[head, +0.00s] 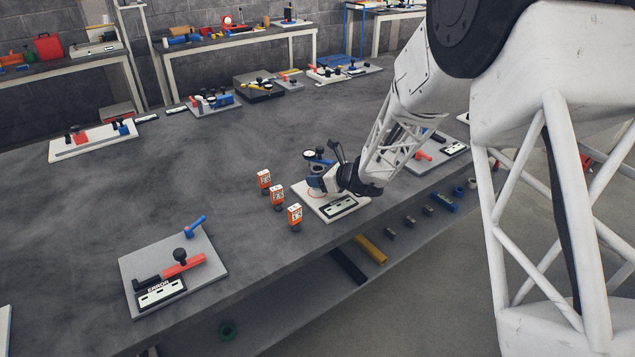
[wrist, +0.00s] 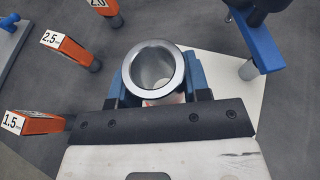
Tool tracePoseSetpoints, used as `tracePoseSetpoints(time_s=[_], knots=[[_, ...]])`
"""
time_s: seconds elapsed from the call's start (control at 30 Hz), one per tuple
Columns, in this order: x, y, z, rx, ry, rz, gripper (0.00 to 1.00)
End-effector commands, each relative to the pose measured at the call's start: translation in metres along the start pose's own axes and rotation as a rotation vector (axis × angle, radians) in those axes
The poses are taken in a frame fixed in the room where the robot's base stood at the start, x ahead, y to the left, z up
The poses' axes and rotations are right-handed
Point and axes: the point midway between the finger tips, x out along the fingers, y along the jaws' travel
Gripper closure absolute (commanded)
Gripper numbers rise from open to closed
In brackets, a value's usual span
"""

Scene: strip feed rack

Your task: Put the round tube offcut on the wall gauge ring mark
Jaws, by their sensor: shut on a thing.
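The round tube offcut (wrist: 134,77) is a short, shiny grey metal ring, seen end-on in the wrist view. My gripper (wrist: 156,84) is shut on it, with a blue finger on each side. In the head view my gripper (head: 319,184) is low over the white plate of the wall gauge (head: 334,211). The gauge has a dial (head: 309,155) and a blue arm (wrist: 257,42). A thin red ring mark (head: 313,193) shows partly on the plate by the gripper. I cannot tell whether the tube touches the plate.
Several orange number tags stand left of the plate, one (head: 295,215) near its edge; the wrist view shows a 2.5 tag (wrist: 68,52) and a 1.5 tag (wrist: 35,123). A fixture plate marked ERROR (head: 210,267) lies at front left. The middle of the grey bench (head: 190,180) is clear.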

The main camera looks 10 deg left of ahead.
Motion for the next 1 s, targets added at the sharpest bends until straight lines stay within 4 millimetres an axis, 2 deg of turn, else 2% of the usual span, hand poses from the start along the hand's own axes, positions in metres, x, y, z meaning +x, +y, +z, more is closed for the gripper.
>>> tracePoseSetpoints(time_s=[0.2, 0.67, 0.7, 0.87, 1.0], knots=[[0.007, 0.0, -0.015, -0.001, 0.0, 0.0, 0.95], [0.008, 0.0, -0.018, -0.001, -0.001, 0.0, 0.95], [0.008, 0.0, -0.019, 0.0, 0.0, 0.0, 0.53], [0.008, 0.0, -0.019, 0.0, 0.0, 0.0, 0.31], [0.008, 0.0, -0.019, 0.0, 0.0, 0.0, 0.31]])
